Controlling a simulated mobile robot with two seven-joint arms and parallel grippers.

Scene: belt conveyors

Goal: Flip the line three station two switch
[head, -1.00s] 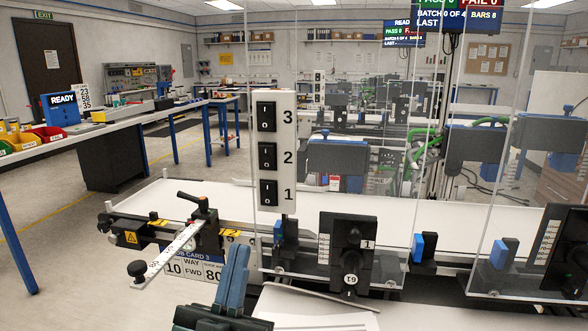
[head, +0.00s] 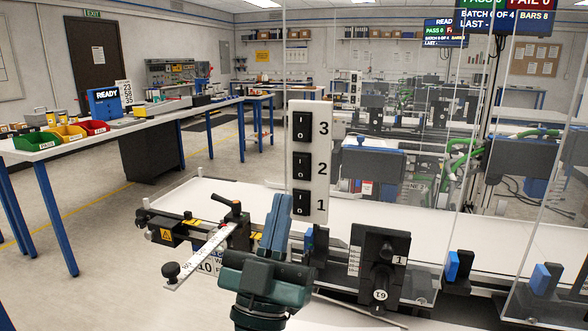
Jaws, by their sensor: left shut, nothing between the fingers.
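A white upright panel (head: 323,150) with three black rocker switches stands on the near conveyor, right of centre. The switch numbered 3 (head: 303,127) is at the top, the switch numbered 2 (head: 303,166) in the middle and the switch numbered 1 (head: 303,203) at the bottom. Their rocker positions are too small to tell surely. My left gripper (head: 280,199) is shut and empty, its blue fingers pointing up, just left of the number 1 switch in the picture and below the number 2 switch. I see no clear contact with the panel. My right gripper is out of view.
Clear guard panels (head: 415,215) stand right of the switch panel. A black dial unit (head: 378,262) stands below right, and a black-handled clamp with a white scale arm (head: 200,254) at the left. A long table (head: 70,146) with coloured bins is at the far left.

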